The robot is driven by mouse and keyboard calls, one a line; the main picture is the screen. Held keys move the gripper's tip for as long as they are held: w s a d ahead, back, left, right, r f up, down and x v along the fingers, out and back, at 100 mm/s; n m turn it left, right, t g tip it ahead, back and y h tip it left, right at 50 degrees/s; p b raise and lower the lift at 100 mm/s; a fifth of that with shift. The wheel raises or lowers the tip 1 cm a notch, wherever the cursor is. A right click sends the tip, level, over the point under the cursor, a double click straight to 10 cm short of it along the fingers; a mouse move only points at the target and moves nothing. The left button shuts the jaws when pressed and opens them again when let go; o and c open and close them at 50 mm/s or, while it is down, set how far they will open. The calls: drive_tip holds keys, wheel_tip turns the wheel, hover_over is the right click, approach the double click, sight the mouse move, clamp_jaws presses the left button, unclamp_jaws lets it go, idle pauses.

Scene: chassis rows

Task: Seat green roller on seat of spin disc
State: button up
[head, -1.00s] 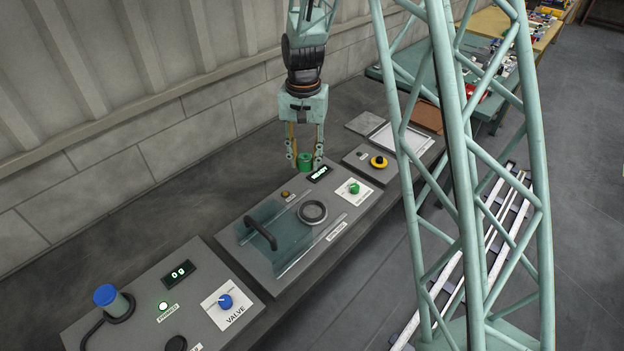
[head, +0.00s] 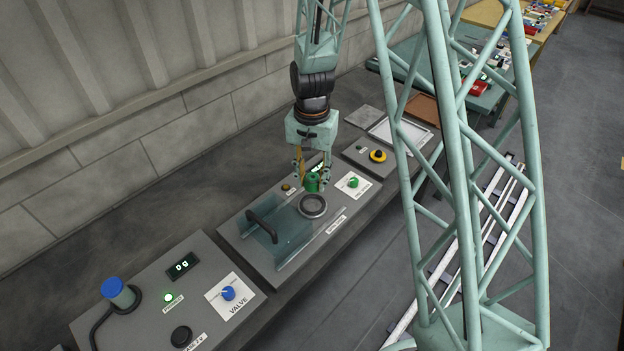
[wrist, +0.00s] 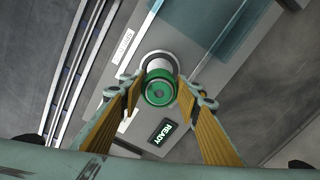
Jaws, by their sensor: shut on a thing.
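My gripper (head: 312,182) is shut on the green roller (head: 312,183), holding it upright in the air just behind the spin disc's round seat (head: 313,206). In the wrist view the green roller (wrist: 159,88) sits between the two fingers, with a white band below its green top. It covers most of the seat (wrist: 157,57) there, leaving part of the grey ring visible beyond it. The spin disc's panel (head: 262,262) carries a clear teal cover (head: 282,237) with a dark handle, slid to the left of the seat. A display on the panel reads READY (wrist: 164,131).
A green knob (head: 353,182) stands right of the seat. A panel with a yellow button (head: 377,156) is farther right. At the left are a blue valve knob (head: 228,293) and a blue-capped cylinder (head: 116,291). My teal lattice column crosses the right side.

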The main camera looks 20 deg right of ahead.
drive_tip(key=shift+f, duration=0.15)
drive_tip(key=shift+f+b, duration=1.5)
drive_tip(key=shift+f, duration=1.8)
drive_tip(key=shift+b, duration=0.35)
drive_tip(key=shift+f+b, duration=0.7)
drive_tip(key=shift+f, duration=0.35)
idle(0.3)
drive_tip(key=o, duration=1)
drive_tip(key=shift+c, duration=0.2)
drive_tip(key=shift+r, duration=0.15)
drive_tip(key=shift+r, duration=5.9)
